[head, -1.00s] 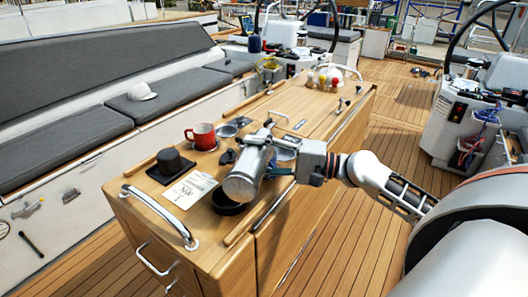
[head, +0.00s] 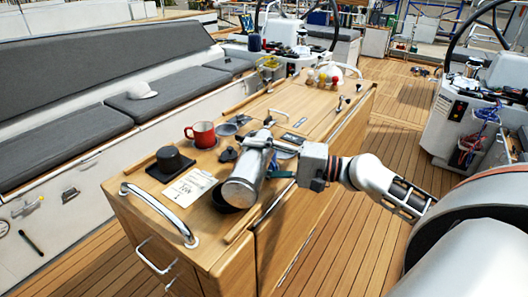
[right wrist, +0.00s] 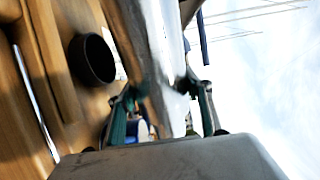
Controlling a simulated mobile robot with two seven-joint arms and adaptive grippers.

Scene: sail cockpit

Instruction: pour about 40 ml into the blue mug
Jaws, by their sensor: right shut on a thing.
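My right gripper (head: 262,163) is shut on a silver metal flask (head: 244,183), which it holds tilted over the wooden cockpit table. The flask's lower end overlaps a round black dish (head: 222,203) in the head view. In the right wrist view the green fingers (right wrist: 160,112) stand on either side of the blurred metal flask (right wrist: 150,60). No mug near the flask shows clearly as blue. A blue and white shape (right wrist: 138,130), partly hidden behind a finger, is too blurred to name. My left gripper is out of view.
A red mug (head: 202,134), a black round object (head: 170,159) on a dark mat, and a printed card (head: 189,191) stand left of the flask. A steel rail (head: 160,213) edges the table's near end.

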